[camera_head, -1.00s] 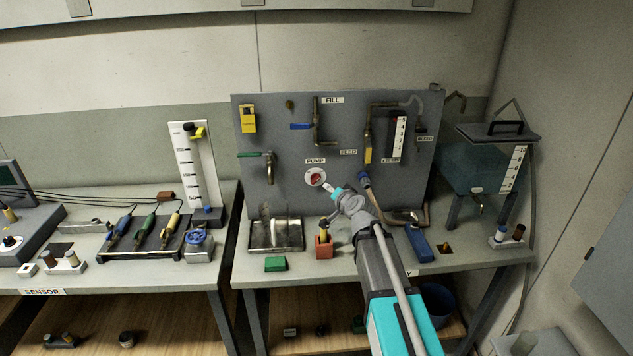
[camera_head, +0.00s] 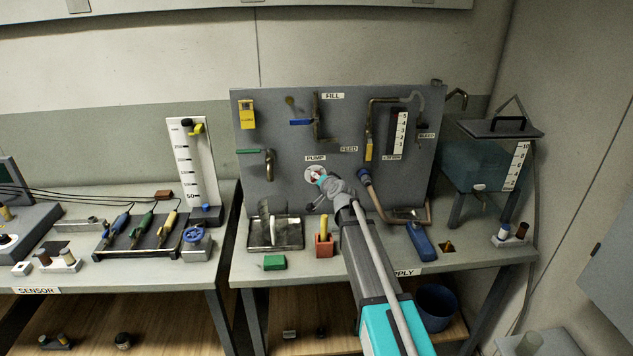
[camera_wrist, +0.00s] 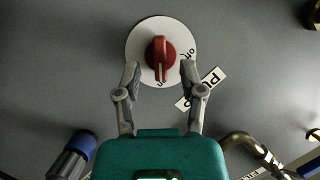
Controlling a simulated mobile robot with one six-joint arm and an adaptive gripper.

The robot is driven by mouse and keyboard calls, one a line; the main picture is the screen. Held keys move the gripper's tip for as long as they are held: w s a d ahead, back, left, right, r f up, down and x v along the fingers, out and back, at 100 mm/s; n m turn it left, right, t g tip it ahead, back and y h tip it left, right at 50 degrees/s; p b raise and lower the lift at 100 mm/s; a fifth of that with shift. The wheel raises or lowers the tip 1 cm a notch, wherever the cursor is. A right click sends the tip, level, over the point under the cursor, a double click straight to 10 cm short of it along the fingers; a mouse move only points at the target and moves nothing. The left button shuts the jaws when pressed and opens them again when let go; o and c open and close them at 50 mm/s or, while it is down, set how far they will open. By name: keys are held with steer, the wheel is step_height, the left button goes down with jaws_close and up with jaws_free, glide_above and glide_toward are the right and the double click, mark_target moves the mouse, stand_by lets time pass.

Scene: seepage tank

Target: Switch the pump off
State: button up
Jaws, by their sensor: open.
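The pump switch is a red knob (camera_wrist: 160,58) on a round white dial (camera_wrist: 140,36) on the grey panel. In the wrist view the dial has lettering, with "off" at its right side, and a tilted pump label (camera_wrist: 201,90) lies below right. My gripper (camera_wrist: 158,72) is open, with one finger on each side of the knob's lower end. I cannot tell whether the fingers touch it. In the head view my gripper (camera_head: 318,182) is at the dial (camera_head: 309,173), below the "PUMP" label (camera_head: 316,158), and partly covers the knob.
Brown pipework (camera_head: 400,218) and a blue fitting (camera_head: 364,176) are close to the right of my arm. A red block (camera_head: 324,249), metal tray (camera_head: 290,246) and green block (camera_head: 275,263) sit on the bench below. The glass tank (camera_head: 470,168) stands at the right.

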steer(key=shift+x, duration=1.15)
jaws_close()
